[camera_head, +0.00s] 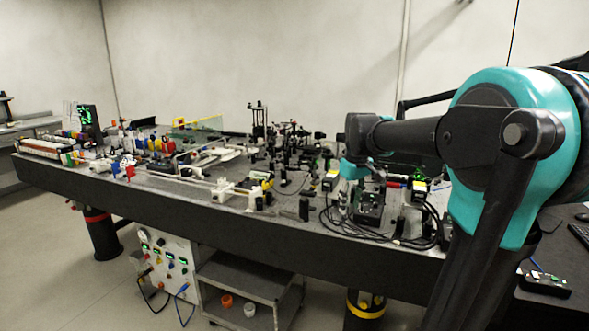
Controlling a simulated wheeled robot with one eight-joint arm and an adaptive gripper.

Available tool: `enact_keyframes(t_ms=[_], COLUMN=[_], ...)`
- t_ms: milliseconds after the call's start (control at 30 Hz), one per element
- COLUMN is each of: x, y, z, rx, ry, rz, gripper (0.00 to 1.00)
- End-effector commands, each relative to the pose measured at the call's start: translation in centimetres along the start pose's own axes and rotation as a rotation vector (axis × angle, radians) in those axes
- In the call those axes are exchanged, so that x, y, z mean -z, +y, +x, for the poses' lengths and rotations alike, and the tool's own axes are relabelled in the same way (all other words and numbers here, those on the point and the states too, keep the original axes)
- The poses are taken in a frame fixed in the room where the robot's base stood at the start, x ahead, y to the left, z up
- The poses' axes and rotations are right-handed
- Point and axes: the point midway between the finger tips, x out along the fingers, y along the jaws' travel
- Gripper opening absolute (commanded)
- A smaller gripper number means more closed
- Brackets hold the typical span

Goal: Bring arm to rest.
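My arm comes in from the right, with a large teal joint and a dark link reaching left over the right part of the optical bench (230,218). The link ends in a dark wrist with a small teal part below it, above or in front of dark bench equipment. I cannot make out gripper fingers against that equipment, nor whether anything is held.
Optical mounts (285,140) and cables (372,232) crowd the bench below and left of the arm. A grey cart (250,275) and a control box (168,262) stand under its front edge. A small black device (545,283) lies at right. Floor at lower left is clear.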

Motion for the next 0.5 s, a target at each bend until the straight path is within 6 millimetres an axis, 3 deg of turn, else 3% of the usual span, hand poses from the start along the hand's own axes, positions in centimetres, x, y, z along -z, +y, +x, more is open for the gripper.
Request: enact_keyframes(t_ms=[100,300,500], x=[-5.2,-14.0,-20.5], y=[-2.0,-5.8,-8.8], z=[5.1,12.5,16.8], rx=[-0.021,-0.045,-0.055], ry=[0.043,0.120,0.175], rz=[0.125,0.327,0.463], gripper=[0.37,0.37,0.37])
